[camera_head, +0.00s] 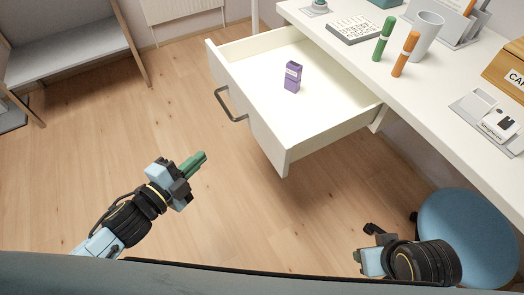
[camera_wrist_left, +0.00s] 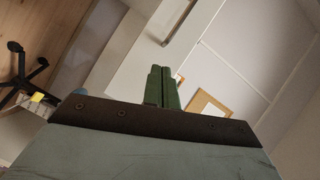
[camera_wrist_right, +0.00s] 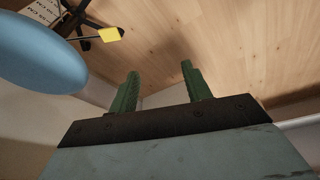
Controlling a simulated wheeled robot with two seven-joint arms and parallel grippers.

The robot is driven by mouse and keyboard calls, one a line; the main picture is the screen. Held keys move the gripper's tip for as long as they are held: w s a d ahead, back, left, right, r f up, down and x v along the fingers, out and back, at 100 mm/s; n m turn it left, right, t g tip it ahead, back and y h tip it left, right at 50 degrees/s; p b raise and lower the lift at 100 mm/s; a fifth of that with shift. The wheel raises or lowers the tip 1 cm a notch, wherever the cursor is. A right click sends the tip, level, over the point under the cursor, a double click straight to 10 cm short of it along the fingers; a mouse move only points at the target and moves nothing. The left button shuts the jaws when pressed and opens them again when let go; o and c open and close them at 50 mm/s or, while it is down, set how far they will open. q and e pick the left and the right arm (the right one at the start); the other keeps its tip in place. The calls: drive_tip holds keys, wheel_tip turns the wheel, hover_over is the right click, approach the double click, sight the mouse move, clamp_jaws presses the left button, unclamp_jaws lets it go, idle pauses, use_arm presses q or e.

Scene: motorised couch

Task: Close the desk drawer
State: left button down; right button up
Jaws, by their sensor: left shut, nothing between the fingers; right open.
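The white desk drawer (camera_head: 335,104) is pulled well out from under the white desk (camera_head: 430,97) in the head view. Its front panel (camera_head: 250,120) faces left and carries a grey bar handle (camera_head: 230,105). A purple box (camera_head: 292,77) stands inside the drawer. My left gripper (camera_head: 203,159) is shut and empty, left of and below the drawer front, apart from it. In the left wrist view, its green fingers (camera_wrist_left: 163,85) are together, with the handle (camera_wrist_left: 180,22) beyond them. My right gripper (camera_wrist_right: 158,80) is open and empty, low at the right in the head view, below the desk.
A blue round chair seat (camera_head: 468,235) is at the lower right, close to my right arm. On the desk are a green marker (camera_head: 383,40), an orange marker (camera_head: 405,54), a grey cup (camera_head: 426,36) and a calculator (camera_head: 354,29). A grey shelf (camera_head: 70,50) stands upper left. The floor left of the drawer is clear.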

use_arm(q)
drive_tip(key=s+d+r+m+g+h, duration=0.1)
drive_tip(key=s+d+m+g+h, duration=0.25)
drive_tip(key=m+h, duration=0.35)
drive_tip(key=m+b, duration=0.3)
approach(274, 146)
drive_tip(key=shift+g, duration=0.45)
drive_tip(key=x, duration=0.6)
drive_tip(key=shift+w+a+r, duration=0.1)
drive_tip(key=shift+w+r, duration=0.05)
drive_tip(key=shift+w+d, duration=0.2)
drive_tip(key=shift+d, duration=0.15)
use_arm(e)
drive_tip(key=w+a+r+t+y, duration=0.1)
drive_tip(key=w+a+r+t, duration=0.3)
drive_tip(key=w+r+t, duration=0.2)
drive_tip(key=shift+w+r+y, duration=0.15)
drive_tip(key=shift+w+y, duration=0.25)
drive_tip(key=shift+w, duration=0.75)
